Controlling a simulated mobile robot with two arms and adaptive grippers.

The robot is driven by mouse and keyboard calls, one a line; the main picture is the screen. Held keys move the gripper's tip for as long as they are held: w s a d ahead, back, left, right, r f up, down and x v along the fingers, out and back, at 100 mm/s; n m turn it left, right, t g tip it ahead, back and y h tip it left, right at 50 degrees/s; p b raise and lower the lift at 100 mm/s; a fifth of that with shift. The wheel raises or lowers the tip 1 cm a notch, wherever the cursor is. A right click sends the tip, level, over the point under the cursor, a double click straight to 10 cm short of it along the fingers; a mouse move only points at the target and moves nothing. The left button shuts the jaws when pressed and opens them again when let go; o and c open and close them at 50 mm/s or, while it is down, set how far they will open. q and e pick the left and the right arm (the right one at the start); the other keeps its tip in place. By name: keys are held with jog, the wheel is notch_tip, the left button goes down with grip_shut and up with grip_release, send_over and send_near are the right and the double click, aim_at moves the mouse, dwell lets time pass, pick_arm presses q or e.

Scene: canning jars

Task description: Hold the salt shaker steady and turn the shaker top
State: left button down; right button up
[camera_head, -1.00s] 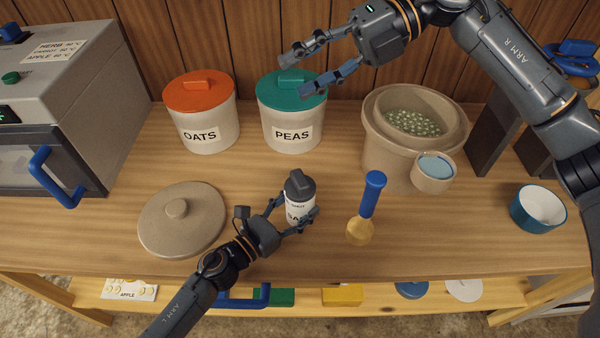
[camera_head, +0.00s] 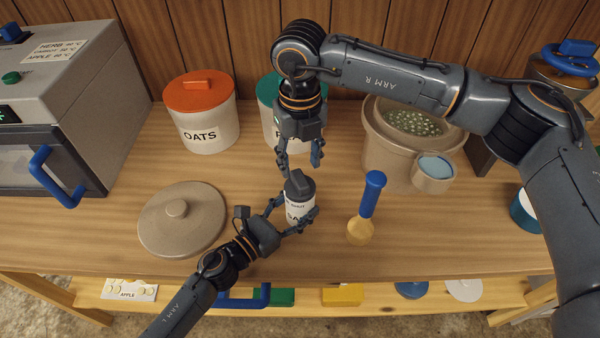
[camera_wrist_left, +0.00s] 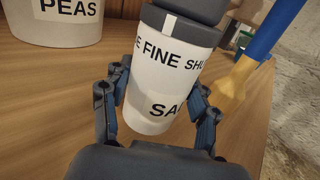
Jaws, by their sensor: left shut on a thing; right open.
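The salt shaker (camera_head: 296,206) is a white jar with a dark grey top (camera_head: 299,185), upright on the wooden table. My left gripper (camera_head: 293,222) is shut around its white body from the front left; the left wrist view shows the shaker body (camera_wrist_left: 163,75) between the two fingers. The dark top is above the fingers and partly cut off there. My right gripper (camera_head: 299,168) points down, open, with its fingertips just behind and above the shaker top. I cannot tell whether a fingertip touches the top.
Behind stand the OATS canister (camera_head: 208,132) and the PEAS canister (camera_head: 267,117), the latter partly hidden by my right arm. A blue-handled tool (camera_head: 369,199) stands right of the shaker. A round beige lid (camera_head: 160,228) lies left. A beige crock (camera_head: 385,150) stands back right.

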aim_at(300, 177)
jog(key=shift+f, duration=2.35)
grip_shut()
